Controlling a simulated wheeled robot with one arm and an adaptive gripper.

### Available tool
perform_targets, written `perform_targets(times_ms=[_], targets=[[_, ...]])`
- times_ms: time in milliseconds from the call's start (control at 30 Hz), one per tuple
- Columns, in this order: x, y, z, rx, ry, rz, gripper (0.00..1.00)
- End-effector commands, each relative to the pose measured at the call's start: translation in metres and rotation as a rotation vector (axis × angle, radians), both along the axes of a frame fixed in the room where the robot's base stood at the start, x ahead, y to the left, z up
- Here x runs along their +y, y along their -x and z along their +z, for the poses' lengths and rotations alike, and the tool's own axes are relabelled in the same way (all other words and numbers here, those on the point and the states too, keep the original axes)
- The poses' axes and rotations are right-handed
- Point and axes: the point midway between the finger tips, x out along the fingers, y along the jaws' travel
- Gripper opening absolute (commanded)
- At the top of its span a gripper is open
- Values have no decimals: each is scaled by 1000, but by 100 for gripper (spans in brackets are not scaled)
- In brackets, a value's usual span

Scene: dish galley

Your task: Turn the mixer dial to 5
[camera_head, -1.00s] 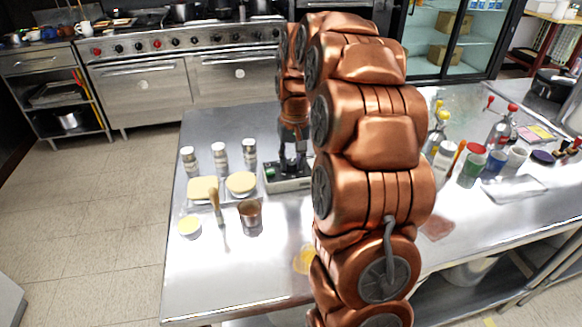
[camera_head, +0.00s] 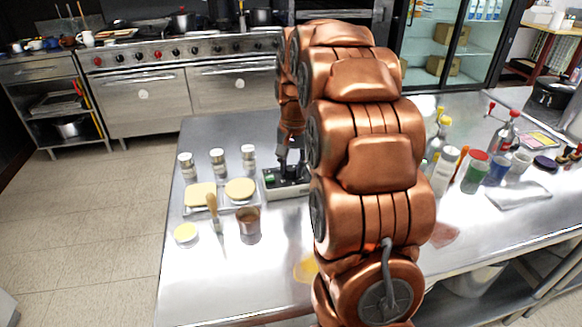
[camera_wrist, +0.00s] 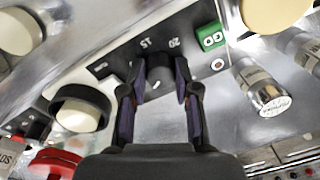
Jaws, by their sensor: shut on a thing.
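The control box (camera_head: 287,188) stands on the steel table, just right of a tray with two cream-coloured items. In the wrist view its dark panel (camera_wrist: 122,62) carries a green GO button (camera_wrist: 211,38) and printed marks; 20 and 15 are readable. The dark dial (camera_wrist: 161,74) sits between my fingertips on this panel. My gripper (camera_wrist: 162,84) is shut on the dial, one finger on each side. The dial's pointer is too unclear to read. In the head view my gripper (camera_head: 291,157) is over the box, partly hidden by my arm.
Several silver-topped shakers (camera_head: 218,162) stand left of the box. A copper-coloured cup (camera_head: 249,225) and a brush (camera_head: 212,207) are nearer the front. Bottles and jars (camera_head: 474,172) stand on the right. The table's front left is mostly clear.

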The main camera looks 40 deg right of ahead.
Motion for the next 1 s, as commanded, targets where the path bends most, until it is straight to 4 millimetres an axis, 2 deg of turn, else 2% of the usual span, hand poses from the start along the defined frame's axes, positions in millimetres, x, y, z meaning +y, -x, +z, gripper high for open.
perform_targets(times_ms=[233, 267, 500, 833, 1000], targets=[[1, -1, 0, -2, -1, 1, 0], [1, -1, 0, -2, -1, 1, 33], [0, 0, 0, -1, 0, 1, 56], [0, 0, 2, -1, 0, 1, 56], [-1, -1, 18, -6, 2, 1, 56]])
